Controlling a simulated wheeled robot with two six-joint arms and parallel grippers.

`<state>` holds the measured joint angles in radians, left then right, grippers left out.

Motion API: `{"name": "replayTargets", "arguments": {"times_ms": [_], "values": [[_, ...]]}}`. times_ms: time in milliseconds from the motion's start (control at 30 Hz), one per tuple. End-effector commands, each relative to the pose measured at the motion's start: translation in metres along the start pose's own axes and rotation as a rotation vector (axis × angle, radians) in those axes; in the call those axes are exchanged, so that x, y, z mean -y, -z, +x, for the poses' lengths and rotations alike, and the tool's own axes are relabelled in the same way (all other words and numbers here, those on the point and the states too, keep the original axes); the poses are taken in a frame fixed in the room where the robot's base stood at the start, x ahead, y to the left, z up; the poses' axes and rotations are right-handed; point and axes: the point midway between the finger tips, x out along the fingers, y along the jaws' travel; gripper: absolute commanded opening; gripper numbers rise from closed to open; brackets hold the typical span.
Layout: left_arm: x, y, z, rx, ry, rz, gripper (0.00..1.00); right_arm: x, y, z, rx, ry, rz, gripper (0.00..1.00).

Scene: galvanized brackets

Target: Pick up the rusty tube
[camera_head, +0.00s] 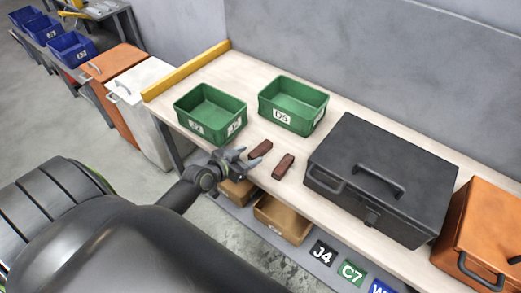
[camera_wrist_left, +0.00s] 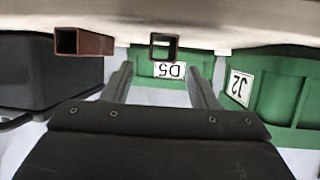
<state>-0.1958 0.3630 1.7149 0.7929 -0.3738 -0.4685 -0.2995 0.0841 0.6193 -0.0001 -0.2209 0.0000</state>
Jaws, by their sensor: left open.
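Two short rusty-brown square tubes lie on the pale workbench (camera_head: 222,75). One tube (camera_head: 261,149) is just ahead of my left gripper (camera_head: 249,156); the other tube (camera_head: 283,166) lies to its right. The left gripper is open and empty at the bench's front edge. In the upside-down left wrist view, the nearer tube (camera_wrist_left: 163,57) shows its hollow end between the two fingers, apart from both. The other tube (camera_wrist_left: 90,43) shows at the left, outside the fingers. My right gripper is not in view.
Green bins marked J2 (camera_head: 187,112) and D5 (camera_head: 306,116) stand behind the tubes. A black toolbox (camera_head: 345,195) and an orange case (camera_head: 480,225) stand to the right. Cardboard boxes (camera_head: 282,218) sit on the shelf below. A yellow rail (camera_head: 186,72) edges the bench's left end.

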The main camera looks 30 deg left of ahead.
Motion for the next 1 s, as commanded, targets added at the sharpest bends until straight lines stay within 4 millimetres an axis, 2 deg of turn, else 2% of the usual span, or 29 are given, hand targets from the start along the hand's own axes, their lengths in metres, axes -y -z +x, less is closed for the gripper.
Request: {"name": "replayTargets", "arguments": {"times_ms": [333, 633, 1000], "values": [[0.001, 0.002, 0.024, 0.0, 0.001, -0.001, 0.53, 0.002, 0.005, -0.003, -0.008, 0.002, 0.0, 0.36], [0.002, 0.002, 0.06, 0.0, 0.0, -0.001, 0.53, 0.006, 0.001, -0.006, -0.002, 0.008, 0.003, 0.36], [0.002, 0.002, 0.066, 0.0, 0.001, 0.0, 0.51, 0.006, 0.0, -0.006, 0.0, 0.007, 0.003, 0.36]]}}
